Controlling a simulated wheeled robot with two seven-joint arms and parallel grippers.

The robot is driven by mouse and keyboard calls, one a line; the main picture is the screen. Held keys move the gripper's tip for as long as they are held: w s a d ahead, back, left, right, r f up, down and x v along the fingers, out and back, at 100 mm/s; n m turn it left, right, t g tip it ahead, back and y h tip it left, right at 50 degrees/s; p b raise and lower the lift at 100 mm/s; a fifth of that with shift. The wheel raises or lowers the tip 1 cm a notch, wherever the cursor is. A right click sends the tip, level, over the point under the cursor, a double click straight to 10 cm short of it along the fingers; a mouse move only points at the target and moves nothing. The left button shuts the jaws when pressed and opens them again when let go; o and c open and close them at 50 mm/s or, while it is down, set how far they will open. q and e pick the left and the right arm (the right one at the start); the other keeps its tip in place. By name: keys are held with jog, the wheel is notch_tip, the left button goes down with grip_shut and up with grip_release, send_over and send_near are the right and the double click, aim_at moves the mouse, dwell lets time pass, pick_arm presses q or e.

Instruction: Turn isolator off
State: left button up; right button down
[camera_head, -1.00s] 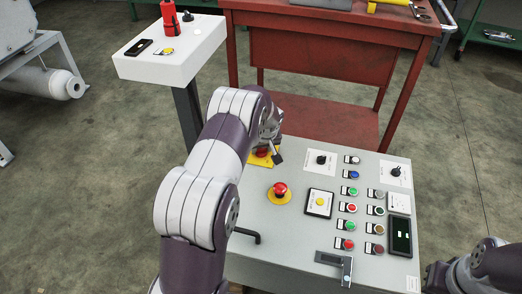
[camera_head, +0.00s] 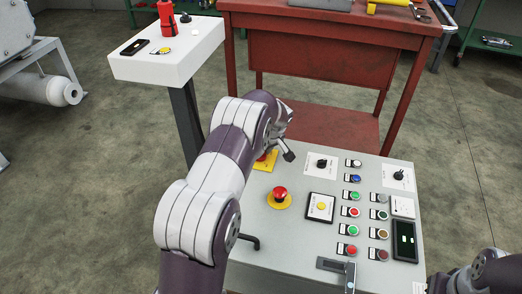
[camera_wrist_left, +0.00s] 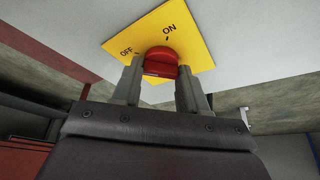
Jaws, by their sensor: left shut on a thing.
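The isolator is a red knob (camera_wrist_left: 161,54) on a yellow plate (camera_wrist_left: 192,28) marked OFF and ON in the left wrist view. My left gripper (camera_wrist_left: 160,73) is shut on the knob, with one finger on each side. I cannot tell which mark the knob points to. In the head view the yellow plate (camera_head: 270,161) is at the far left part of the control panel (camera_head: 300,235), and my left arm and wrist hide most of the knob. My right gripper (camera_head: 437,284) is at the bottom right edge, partly out of frame; its fingers are unclear.
A red emergency button (camera_head: 280,194) sits close in front of the yellow plate. Rotary switches, coloured buttons and a bent black handle (camera_head: 250,241) are also on the panel. A white pedestal (camera_head: 190,55) stands back left, a red workbench (camera_head: 320,65) behind.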

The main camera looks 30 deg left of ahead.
pick_arm(q)
jog(key=o, duration=1.1)
jog(key=shift+c, duration=0.2)
jog(key=p+v, duration=0.5)
jog(key=v, duration=0.7)
jog(key=shift+r, duration=0.35)
